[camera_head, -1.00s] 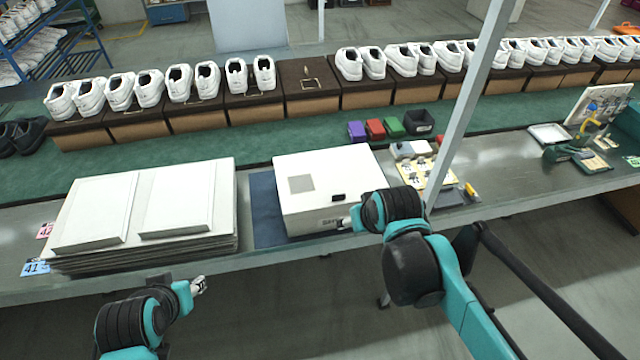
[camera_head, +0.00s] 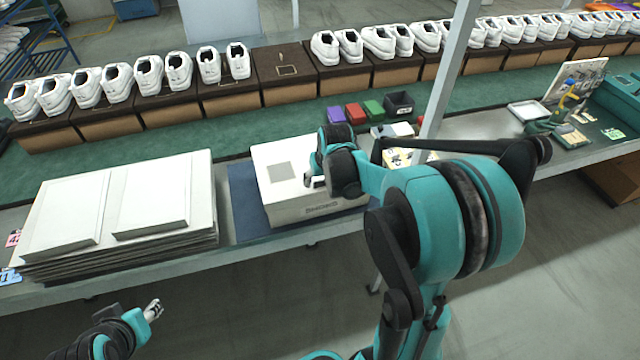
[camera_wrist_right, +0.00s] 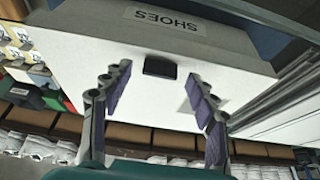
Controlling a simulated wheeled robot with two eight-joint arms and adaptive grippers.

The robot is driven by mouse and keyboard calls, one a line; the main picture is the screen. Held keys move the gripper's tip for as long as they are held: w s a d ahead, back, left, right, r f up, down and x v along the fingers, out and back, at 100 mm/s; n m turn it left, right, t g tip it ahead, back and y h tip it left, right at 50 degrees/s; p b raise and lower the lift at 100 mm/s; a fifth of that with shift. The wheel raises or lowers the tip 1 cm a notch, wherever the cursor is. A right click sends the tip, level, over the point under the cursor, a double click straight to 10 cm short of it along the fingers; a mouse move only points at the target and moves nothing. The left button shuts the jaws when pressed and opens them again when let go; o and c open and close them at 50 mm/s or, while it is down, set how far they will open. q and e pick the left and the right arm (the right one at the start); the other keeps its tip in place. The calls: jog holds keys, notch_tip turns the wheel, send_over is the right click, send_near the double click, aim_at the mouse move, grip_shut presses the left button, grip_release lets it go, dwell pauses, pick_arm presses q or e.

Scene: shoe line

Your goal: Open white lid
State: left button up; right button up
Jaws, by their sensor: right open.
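The white shoe box (camera_head: 290,212) stands on a blue mat (camera_head: 243,205) on the bench. Its white lid (camera_head: 275,150) is shut and carries a grey square. In the right wrist view the lid (camera_wrist_right: 80,62) shows a black tab (camera_wrist_right: 160,68) near its front edge, below the SHOES print. My right gripper (camera_head: 313,182) is over the box. Its two fingers (camera_wrist_right: 157,88) are spread with the tab between and just beyond their tips; contact cannot be told. My arm hides the box's right part in the head view. My left gripper (camera_head: 153,310) is low at left, away from the box.
A stack of flat white cardboard (camera_head: 120,205) lies left of the box. Purple, red and green blocks and a black bin (camera_head: 398,103) stand behind it. A grey post (camera_head: 450,70) rises at right. White shoes on brown boxes line the back.

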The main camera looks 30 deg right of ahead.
jog(key=shift+w+f, duration=0.2)
jog(key=shift+f, duration=0.45)
